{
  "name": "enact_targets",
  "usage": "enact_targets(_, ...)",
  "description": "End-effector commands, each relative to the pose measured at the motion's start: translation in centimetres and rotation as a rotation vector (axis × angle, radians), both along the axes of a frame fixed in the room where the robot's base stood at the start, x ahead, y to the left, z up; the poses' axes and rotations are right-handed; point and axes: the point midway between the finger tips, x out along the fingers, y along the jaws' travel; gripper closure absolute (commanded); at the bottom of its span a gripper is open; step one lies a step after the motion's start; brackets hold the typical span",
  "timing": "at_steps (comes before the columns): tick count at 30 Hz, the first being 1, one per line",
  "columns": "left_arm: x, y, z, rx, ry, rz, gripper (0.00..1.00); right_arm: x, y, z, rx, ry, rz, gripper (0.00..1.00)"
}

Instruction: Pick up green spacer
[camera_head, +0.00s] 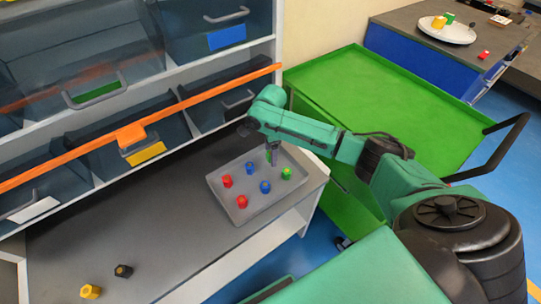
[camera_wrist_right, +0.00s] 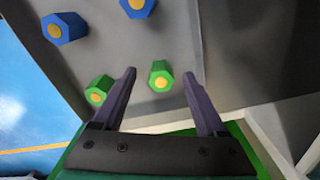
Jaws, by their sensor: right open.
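A green spacer (camera_head: 287,173) stands on the grey tray (camera_head: 243,214) near its right edge. Another green spacer (camera_head: 268,156) at the tray's far corner is partly hidden by my right gripper (camera_head: 272,155), which points down there. In the right wrist view, my right gripper (camera_wrist_right: 159,76) is open, and one green spacer (camera_wrist_right: 160,74) with a yellow centre shows between its fingertips. The other green spacer (camera_wrist_right: 98,91) lies just outside the left finger. No grip on either shows. My left gripper is out of view.
Two blue spacers (camera_head: 265,187) and two red spacers (camera_head: 242,201) share the tray. Drawer bins with an orange rail (camera_head: 60,160) stand behind. A green cart (camera_head: 400,110) is to the right. Yellow (camera_head: 90,291) and black (camera_head: 123,271) pieces lie front left; the bench between is clear.

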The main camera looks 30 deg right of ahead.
Motion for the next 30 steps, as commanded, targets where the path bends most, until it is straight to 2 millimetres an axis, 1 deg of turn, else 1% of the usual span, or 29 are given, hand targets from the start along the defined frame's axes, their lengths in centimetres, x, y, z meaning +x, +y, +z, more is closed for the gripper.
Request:
enact_targets(1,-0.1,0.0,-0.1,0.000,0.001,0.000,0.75,0.0,0.0,-0.6,-0.001,0.001,0.000,0.26)
enact_targets(2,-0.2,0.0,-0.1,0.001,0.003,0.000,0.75,0.0,0.0,-0.8,0.000,0.000,0.001,0.26)
enact_targets(7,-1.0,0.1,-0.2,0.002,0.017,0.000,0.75,0.0,0.1,-0.8,0.001,-0.001,0.001,0.26)
enact_targets(8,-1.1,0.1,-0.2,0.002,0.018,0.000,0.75,0.0,0.1,-0.8,0.001,-0.001,0.001,0.29)
enact_targets(9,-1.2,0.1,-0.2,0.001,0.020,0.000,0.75,0.0,0.1,-0.8,0.001,-0.001,0.001,0.45)
enact_targets(11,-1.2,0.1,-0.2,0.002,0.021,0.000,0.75,0.0,0.1,-0.8,0.001,-0.001,0.001,0.68)
enact_targets(12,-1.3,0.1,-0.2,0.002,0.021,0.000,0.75,0.0,0.1,-0.8,0.001,-0.001,0.001,0.83)
enact_targets(13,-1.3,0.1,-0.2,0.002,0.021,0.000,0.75,0.0,0.1,-0.8,0.001,-0.001,0.001,0.94)
enact_targets(14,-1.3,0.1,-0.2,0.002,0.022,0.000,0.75,0.0,0.1,-0.8,0.001,-0.001,0.001,1.00)
enact_targets(21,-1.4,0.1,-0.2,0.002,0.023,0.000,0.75,0.0,0.1,-0.7,0.001,-0.001,0.001,1.00)
enact_targets(24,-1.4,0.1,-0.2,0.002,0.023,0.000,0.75,0.0,0.1,-0.4,0.001,-0.002,0.001,1.00)
enact_targets(26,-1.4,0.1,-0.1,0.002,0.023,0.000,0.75,0.1,0.0,0.2,0.001,-0.002,0.001,1.00)
enact_targets(29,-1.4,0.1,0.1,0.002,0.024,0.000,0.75,0.1,0.0,1.8,0.001,-0.005,0.000,1.00)
enact_targets(30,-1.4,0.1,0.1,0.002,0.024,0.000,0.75,0.1,0.0,2.7,0.001,-0.005,0.001,1.00)
